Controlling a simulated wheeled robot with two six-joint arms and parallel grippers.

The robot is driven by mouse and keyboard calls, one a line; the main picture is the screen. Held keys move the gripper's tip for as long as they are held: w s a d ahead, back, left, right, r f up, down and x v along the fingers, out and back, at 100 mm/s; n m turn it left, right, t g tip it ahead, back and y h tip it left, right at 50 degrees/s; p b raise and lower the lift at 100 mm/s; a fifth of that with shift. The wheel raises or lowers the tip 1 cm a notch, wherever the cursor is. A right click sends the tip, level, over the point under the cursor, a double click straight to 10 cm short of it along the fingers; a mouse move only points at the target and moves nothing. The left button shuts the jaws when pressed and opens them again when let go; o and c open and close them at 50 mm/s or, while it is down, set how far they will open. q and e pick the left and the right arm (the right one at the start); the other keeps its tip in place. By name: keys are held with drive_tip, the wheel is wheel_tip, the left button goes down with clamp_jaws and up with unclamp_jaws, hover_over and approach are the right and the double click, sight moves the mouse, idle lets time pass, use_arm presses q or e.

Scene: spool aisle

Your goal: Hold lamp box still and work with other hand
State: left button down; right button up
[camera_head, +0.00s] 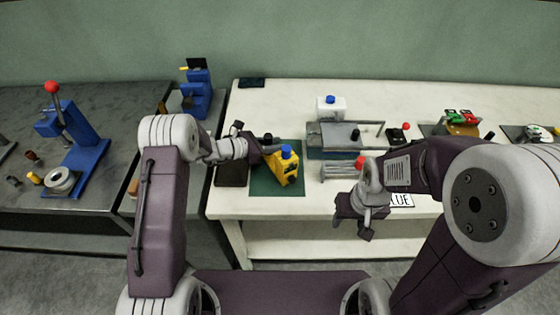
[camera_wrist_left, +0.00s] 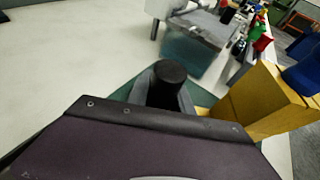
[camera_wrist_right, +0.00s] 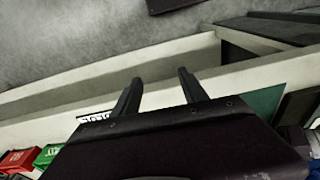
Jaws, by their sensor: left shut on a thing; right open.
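The lamp box, a yellow box (camera_head: 283,168) with a blue top (camera_head: 287,151), stands on the green mat (camera_head: 262,184) at the left of the white bench. It looks tilted in the head view. Its yellow side shows at the right of the left wrist view (camera_wrist_left: 262,100). My left gripper (camera_head: 268,147) is at its upper left, shut on a black knob (camera_wrist_left: 168,84) beside the yellow body; the join between knob and box is partly hidden. My right gripper (camera_head: 352,226) is open and empty, low by the bench's front edge, to the right of the box; its parted fingers show in the right wrist view (camera_wrist_right: 160,88).
A grey tool with a teal base (camera_head: 343,153) and a white blue-capped bottle (camera_head: 331,107) stand behind and right. A grey fixture (camera_head: 340,171) lies nearer. A dark pad (camera_head: 232,174) is left of the mat. Blue presses (camera_head: 80,135) stand on the grey bench.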

clamp_jaws()
idle(1.7)
